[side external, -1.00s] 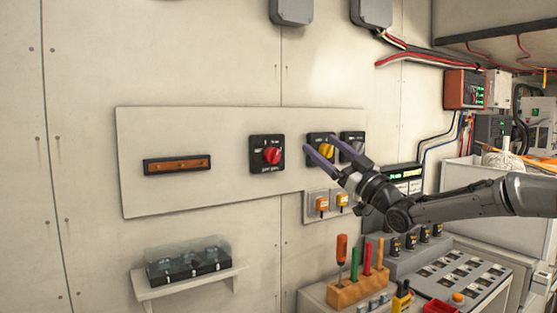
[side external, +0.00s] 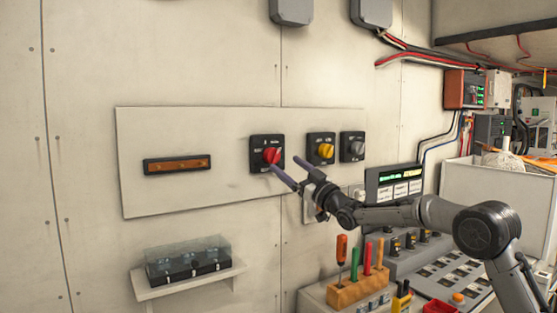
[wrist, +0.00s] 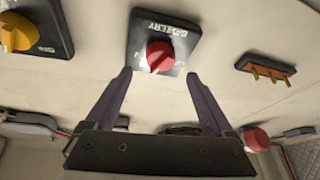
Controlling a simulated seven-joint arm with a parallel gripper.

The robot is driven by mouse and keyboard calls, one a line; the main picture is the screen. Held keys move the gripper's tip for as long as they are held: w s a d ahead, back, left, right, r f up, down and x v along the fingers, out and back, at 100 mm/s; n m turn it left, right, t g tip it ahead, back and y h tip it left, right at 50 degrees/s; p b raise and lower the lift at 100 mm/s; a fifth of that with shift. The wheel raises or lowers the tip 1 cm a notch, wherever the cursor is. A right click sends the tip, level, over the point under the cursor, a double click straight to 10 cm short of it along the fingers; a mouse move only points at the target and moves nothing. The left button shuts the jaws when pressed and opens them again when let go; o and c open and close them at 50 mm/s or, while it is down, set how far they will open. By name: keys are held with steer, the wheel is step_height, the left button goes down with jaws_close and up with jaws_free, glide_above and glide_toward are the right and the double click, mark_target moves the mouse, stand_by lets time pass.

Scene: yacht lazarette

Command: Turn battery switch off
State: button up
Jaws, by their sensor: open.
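The battery switch is a red knob (side external: 272,156) on a black square plate fixed to the pale wall panel. In the wrist view the red knob (wrist: 160,56) sits near top centre, and the plate's lettering "BATTERY" shows upside down. My gripper (side external: 284,163) is just in front of the switch, low and to its right in the side view. In the wrist view its two purple fingers (wrist: 158,75) are spread, with the knob beyond and between their tips. No contact with the knob is evident. The knob's exact pointer setting is too small to read.
A yellow-knob switch (side external: 321,149) and a grey-knob switch (side external: 352,147) sit right of the red one. An orange-brown bus bar (side external: 177,165) is to its left. Below are a shelf with a covered box (side external: 188,263) and a wooden tool block (side external: 358,288).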

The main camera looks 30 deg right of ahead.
mark_target(277, 157)
steer(key=shift+x, duration=2.45)
steer(key=shift+c, duration=0.2)
steer(key=c, duration=1.3)
